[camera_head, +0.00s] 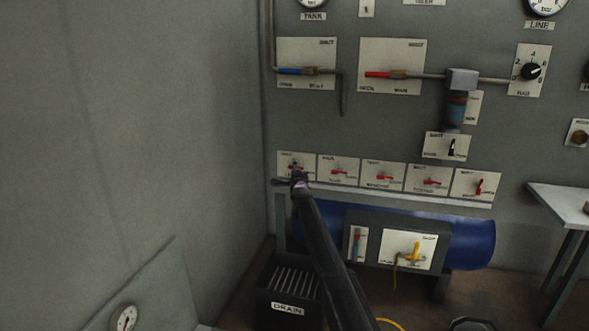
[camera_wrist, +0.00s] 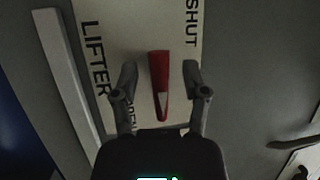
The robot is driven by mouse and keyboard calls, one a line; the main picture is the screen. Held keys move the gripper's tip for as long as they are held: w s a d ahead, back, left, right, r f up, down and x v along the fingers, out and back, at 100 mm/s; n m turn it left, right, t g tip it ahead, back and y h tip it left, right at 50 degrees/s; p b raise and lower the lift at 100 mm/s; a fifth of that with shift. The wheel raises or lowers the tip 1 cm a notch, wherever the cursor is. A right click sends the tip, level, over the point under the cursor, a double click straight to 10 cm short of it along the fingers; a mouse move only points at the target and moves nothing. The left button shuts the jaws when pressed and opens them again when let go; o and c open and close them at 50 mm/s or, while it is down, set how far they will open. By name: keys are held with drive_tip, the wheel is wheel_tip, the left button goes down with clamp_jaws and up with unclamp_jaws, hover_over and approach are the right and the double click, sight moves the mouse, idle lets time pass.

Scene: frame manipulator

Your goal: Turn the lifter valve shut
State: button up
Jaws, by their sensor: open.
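The lifter valve is a red handle (camera_wrist: 160,80) on a pale plate (camera_wrist: 122,30) lettered LIFTER and SHUT, with a partly hidden OPEN. The handle lies in line with the lettering, its narrow end near OPEN. My gripper (camera_wrist: 160,74) is open, one finger on each side of the handle, with gaps showing on both sides. Whether the tips reach the handle's depth I cannot tell. In the head view the plate (camera_head: 285,158) is the leftmost of a row of valve plates, and my gripper (camera_head: 297,177) partly covers it.
Similar red-handled valves (camera_head: 339,170) continue to the right. A ledge (camera_head: 430,197) runs below the row, over a blue tank (camera_head: 470,240). The grey side wall (camera_head: 150,130) is close on the left. A drain box (camera_head: 275,300) stands on the floor below.

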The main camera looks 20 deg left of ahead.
clamp_jaws()
